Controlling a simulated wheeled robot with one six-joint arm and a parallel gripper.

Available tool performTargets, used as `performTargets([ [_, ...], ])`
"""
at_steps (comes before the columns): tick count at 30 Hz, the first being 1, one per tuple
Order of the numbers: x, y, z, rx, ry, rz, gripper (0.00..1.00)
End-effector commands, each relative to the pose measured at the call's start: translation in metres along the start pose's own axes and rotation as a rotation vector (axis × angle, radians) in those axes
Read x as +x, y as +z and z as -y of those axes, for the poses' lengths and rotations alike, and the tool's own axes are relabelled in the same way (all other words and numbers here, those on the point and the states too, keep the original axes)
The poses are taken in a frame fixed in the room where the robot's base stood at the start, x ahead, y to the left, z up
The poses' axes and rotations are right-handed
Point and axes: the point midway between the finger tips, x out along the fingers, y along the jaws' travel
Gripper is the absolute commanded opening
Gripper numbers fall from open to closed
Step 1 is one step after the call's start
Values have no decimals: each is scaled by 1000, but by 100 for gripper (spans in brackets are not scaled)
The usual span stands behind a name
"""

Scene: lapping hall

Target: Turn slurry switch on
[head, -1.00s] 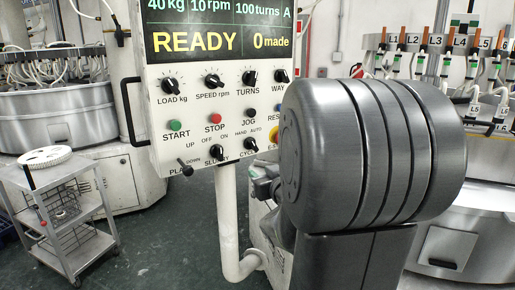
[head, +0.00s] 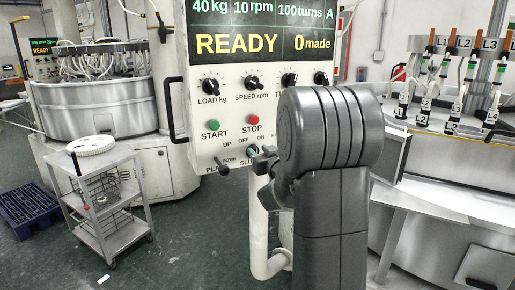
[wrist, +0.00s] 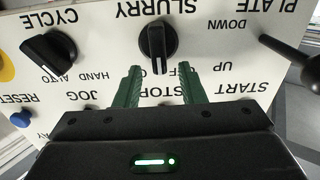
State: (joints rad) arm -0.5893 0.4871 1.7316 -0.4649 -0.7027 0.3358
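The slurry switch (wrist: 157,45) is a black rotary knob with a white line, on the white control panel (head: 214,130). In the wrist view the panel appears upside down, and the white line points down toward the OFF/ON label side. Its ON label is hidden by a finger. My gripper (wrist: 158,72) is open, its two green fingers apart on either side of the knob's lower end, not visibly touching it. In the head view my gripper (head: 262,158) is at the slurry knob, mostly hidden behind my arm.
The display reads READY. The cycle knob (wrist: 48,54) and the plate lever (wrist: 290,55) flank the slurry switch. A START button (head: 214,125) and STOP button (head: 253,119) sit above. A grey cart (head: 100,200) stands left; a machine with hoses (head: 440,110) stands right.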

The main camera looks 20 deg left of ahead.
Motion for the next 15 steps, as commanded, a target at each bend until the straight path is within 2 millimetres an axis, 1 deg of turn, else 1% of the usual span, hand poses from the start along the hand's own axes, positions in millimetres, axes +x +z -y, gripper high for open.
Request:
performTargets([
  [1, 6, -1, 0, 1, 0, 0, 36],
  [3, 11, -1, 0, 1, 0, 0, 36],
  [6, 16, 0, 0, 1, 0, 0, 36],
  [14, 17, 0, 0, 1, 0, 0, 36],
  [15, 17, 0, 0, 1, 0, 0, 34],
])
